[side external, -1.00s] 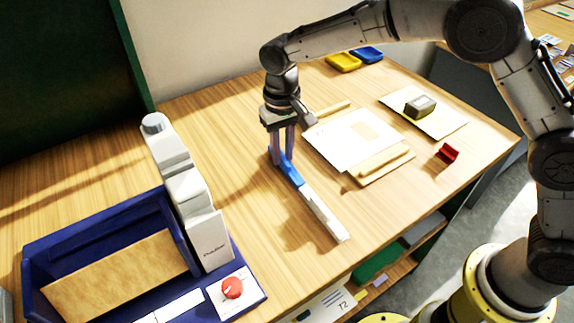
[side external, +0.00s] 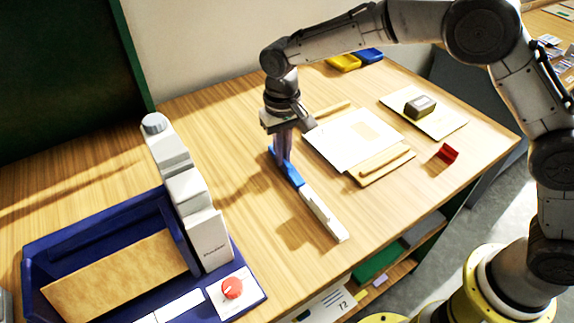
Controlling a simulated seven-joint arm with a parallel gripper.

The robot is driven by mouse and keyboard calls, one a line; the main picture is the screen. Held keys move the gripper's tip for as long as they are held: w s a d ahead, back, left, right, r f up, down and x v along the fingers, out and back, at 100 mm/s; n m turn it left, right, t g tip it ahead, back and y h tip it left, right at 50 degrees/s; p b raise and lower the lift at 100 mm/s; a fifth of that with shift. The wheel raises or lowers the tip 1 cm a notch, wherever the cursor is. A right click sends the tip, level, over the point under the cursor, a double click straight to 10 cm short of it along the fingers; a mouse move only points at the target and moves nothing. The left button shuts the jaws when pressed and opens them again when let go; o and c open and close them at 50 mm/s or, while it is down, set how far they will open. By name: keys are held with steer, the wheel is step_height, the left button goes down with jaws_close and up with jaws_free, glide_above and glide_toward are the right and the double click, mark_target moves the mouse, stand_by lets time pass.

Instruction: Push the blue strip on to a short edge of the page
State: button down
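The blue strip (side external: 291,174) lies on the wooden table, left of the page, in line with a long white bar (side external: 323,214) that runs toward the front edge. My gripper (side external: 284,157) points down at the far part of the strip. Its fingers are close together, with blue showing on both sides of them, and look shut on the strip. They hide part of it. The page (side external: 338,139) is a white sheet with a beige rectangle, lying flat right of my gripper and apart from the strip.
A beige board with a rod (side external: 384,162) lies at the page's near right edge. A grey block (side external: 420,106) sits on a pale sheet, with a red piece (side external: 447,153) nearby. A blue tray (side external: 50,240) and grey-white machine (side external: 186,185) stand left. Yellow (side external: 344,62) and blue (side external: 368,55) trays are behind.

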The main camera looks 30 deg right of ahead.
steer(key=shift+r, duration=3)
steer(key=s+d+r, duration=0.1)
steer(key=d, duration=0.5)
steer(key=shift+n, duration=0.5)
steer(key=shift+s+f, duration=0.1)
steer(key=shift+f, duration=2.75)
steer(key=shift+f, duration=0.5)
steer(key=shift+d, duration=1.4)
